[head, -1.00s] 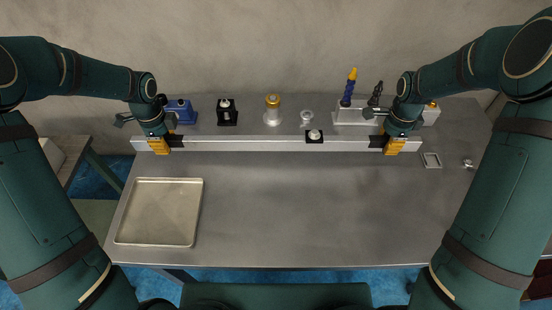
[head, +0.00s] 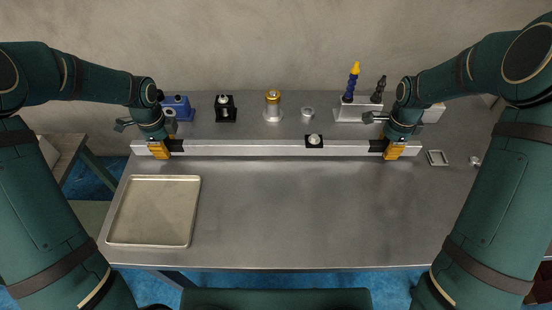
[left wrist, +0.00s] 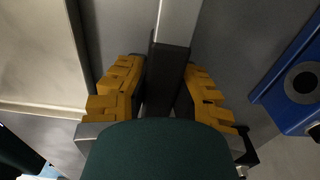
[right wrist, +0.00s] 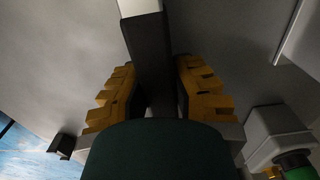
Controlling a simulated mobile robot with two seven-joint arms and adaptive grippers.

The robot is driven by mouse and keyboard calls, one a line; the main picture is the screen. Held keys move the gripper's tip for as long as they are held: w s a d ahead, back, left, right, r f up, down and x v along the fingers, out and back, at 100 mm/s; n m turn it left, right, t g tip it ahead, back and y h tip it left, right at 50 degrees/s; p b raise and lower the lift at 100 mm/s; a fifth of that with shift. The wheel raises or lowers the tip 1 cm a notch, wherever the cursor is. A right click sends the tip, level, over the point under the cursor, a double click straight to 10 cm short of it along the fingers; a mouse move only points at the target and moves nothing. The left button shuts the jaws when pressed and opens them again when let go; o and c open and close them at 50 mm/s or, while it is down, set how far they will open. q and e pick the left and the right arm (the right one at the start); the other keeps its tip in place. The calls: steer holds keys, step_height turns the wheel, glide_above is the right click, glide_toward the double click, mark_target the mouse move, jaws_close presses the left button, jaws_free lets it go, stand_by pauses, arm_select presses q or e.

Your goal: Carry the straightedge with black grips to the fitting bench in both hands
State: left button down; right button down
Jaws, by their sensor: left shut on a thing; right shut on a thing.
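The straightedge (head: 245,148) is a long pale metal bar lying across the head view, roughly level, over the back half of a steel bench. My right gripper (head: 394,149) is shut on the other black grip (right wrist: 148,45) near the right end. I cannot tell how far the bar is above the bench.
A shallow tray (head: 196,212) lies on the bench at left. A small square frame (head: 437,157) lies at right. The bench's front middle is clear.

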arm_select(q)
steer(key=shift+f+b, duration=0.55)
steer(key=shift+f, duration=0.15)
arm_select(e)
steer(key=shift+f, duration=0.7)
arm_select(q)
steer(key=c, duration=1.2)
jaws_free()
steer(key=shift+f, duration=0.1)
arm_select(e)
steer(key=c, duration=1.2)
jaws_free()
steer(key=shift+f, duration=0.1)
arm_select(q)
steer(key=shift+o, duration=1.2)
arm_select(e)
steer(key=shift+o, duration=1.2)
arm_select(q)
step_height(320, 180, up, 12)
arm_select(e)
steer(key=shift+r, duration=0.6)
step_height(320, 180, up, 11)
steer(key=shift+r, duration=0.1)
